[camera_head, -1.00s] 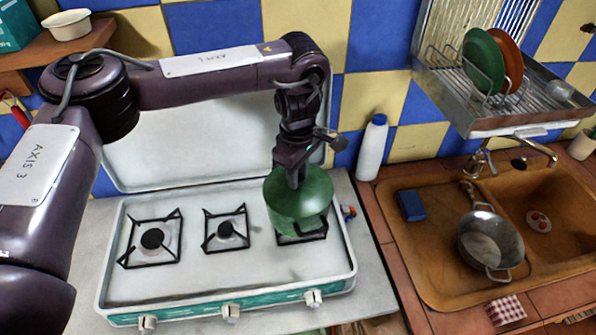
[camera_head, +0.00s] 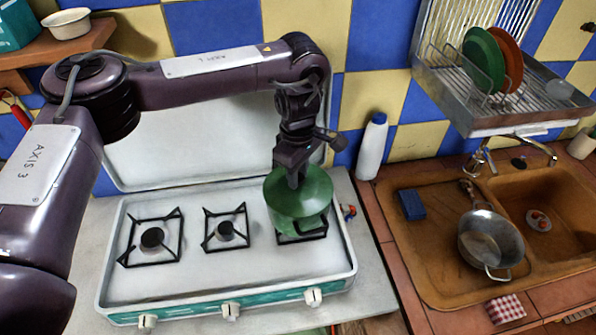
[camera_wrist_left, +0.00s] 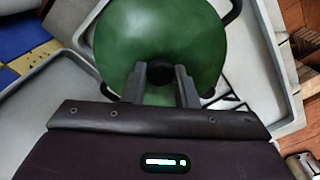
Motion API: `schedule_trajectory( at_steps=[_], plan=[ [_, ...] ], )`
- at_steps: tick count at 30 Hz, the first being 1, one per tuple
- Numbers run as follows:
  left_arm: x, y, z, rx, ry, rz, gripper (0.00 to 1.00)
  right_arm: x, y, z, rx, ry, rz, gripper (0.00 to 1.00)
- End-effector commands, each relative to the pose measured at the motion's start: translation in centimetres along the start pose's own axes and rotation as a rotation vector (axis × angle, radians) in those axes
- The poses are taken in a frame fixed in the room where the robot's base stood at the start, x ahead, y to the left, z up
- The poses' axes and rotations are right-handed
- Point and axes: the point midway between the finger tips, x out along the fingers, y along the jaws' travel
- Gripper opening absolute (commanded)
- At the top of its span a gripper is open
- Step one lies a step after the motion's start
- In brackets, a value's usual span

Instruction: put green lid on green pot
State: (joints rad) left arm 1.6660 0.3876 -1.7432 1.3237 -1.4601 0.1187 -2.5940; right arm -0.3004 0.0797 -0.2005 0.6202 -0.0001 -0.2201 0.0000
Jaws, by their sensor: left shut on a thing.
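The green lid (camera_head: 298,200) is in the head view over the right burner of the stove. My left gripper (camera_head: 294,181) points down from above and is shut on the lid's dark knob (camera_wrist_left: 160,71). In the left wrist view, the two fingers (camera_wrist_left: 160,84) stand at either side of the knob, and the round green lid (camera_wrist_left: 155,30) fills the top middle. The green pot (camera_head: 301,225) shows only as a small green part below the lid, on the right burner. The lid hides most of it, and I cannot tell whether they touch. My right gripper is not in view.
The white stove (camera_head: 190,275) has two empty burners left of the pot. A white bottle (camera_head: 372,148) stands behind to the right. The brown sink (camera_head: 440,260) holds a metal pan (camera_head: 490,240) and a blue sponge (camera_head: 411,204). A dish rack (camera_head: 450,75) hangs above.

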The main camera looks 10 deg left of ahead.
Motion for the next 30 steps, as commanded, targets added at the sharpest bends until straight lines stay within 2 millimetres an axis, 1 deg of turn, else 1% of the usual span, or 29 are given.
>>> schedule_trajectory(
  at_steps=[11,12,17,25,28,30],
  plan=[
    [0.0,0.0,0.0,0.000,0.000,0.001,0.00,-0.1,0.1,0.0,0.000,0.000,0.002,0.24],
    [0.0,0.0,0.0,0.000,0.000,0.001,0.31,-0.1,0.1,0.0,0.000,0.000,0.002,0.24],
    [0.0,0.0,0.0,0.000,0.000,0.001,0.51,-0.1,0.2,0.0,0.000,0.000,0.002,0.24],
    [0.0,0.0,0.0,0.000,0.000,0.000,0.51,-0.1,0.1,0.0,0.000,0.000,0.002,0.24],
    [-0.6,0.1,0.0,0.001,0.002,0.003,0.51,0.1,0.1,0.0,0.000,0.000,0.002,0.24],
    [-1.5,0.2,0.0,0.003,0.003,0.005,0.51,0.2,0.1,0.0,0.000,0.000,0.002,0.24]
  ],
)
